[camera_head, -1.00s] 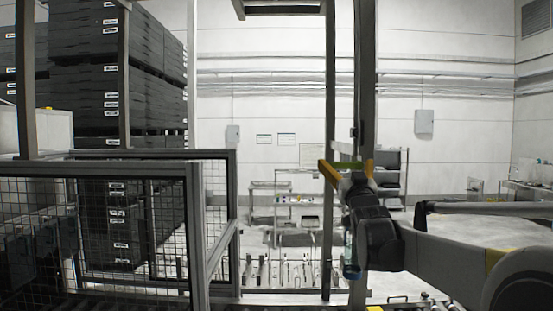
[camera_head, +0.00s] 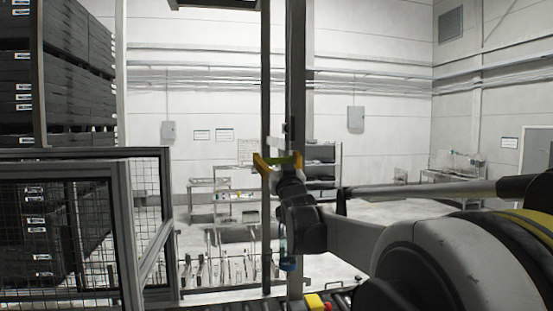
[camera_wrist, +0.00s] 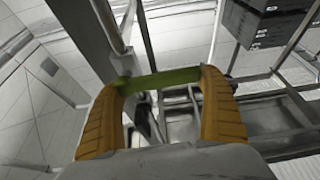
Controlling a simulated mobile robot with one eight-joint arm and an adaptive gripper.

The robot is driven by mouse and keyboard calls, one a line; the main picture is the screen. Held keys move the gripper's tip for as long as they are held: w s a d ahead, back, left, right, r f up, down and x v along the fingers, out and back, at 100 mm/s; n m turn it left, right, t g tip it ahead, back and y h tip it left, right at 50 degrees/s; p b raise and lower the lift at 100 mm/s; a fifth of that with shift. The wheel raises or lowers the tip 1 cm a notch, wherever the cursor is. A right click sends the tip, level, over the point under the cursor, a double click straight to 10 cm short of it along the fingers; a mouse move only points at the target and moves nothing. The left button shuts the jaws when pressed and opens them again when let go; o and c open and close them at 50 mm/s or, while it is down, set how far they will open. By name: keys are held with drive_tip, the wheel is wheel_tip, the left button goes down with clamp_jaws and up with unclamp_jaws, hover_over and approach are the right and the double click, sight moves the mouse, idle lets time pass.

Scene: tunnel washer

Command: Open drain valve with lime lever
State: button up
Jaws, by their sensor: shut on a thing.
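The lime lever (camera_wrist: 150,83) is a short flat green bar. In the wrist view it lies crosswise between the tips of my gripper (camera_wrist: 162,80), whose two orange fingers are shut on its ends. In the head view my gripper (camera_head: 277,162) holds the lime lever (camera_head: 284,160) level beside the upright steel posts. The drain valve's body is not clearly visible, and I cannot tell how the lever joins it.
Steel posts (camera_head: 296,90) stand right by my gripper. A mesh fence (camera_head: 60,235) and stacked dark crates (camera_head: 75,80) fill the left. A shelf rack (camera_head: 322,170) and wall box (camera_head: 356,119) are farther back. Open floor lies to the right.

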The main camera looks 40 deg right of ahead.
drive_tip(key=n+y, duration=0.1)
drive_tip(key=n, duration=0.1)
drive_tip(key=f+n+y+b, duration=0.1)
drive_tip(key=n, duration=0.1)
drive_tip(key=f+n+y, duration=0.1)
drive_tip(key=n, duration=0.1)
drive_tip(key=shift+t, duration=0.4)
drive_tip(key=d+f+n+g+y, duration=0.1)
drive_tip(key=n, duration=0.4)
drive_tip(key=s+d+f+n+g+y, duration=0.1)
drive_tip(key=n+y, duration=0.1)
drive_tip(key=n, duration=0.3)
drive_tip(key=d+f+n+g+y, duration=0.1)
drive_tip(key=n+y, duration=0.1)
drive_tip(key=n, duration=0.3)
drive_tip(key=shift+s+f+n+p, duration=0.15)
drive_tip(key=shift+s+n+p, duration=0.1)
drive_tip(key=shift+n+p, duration=0.15)
drive_tip(key=o, duration=1.2)
drive_tip(key=shift+c, duration=0.2)
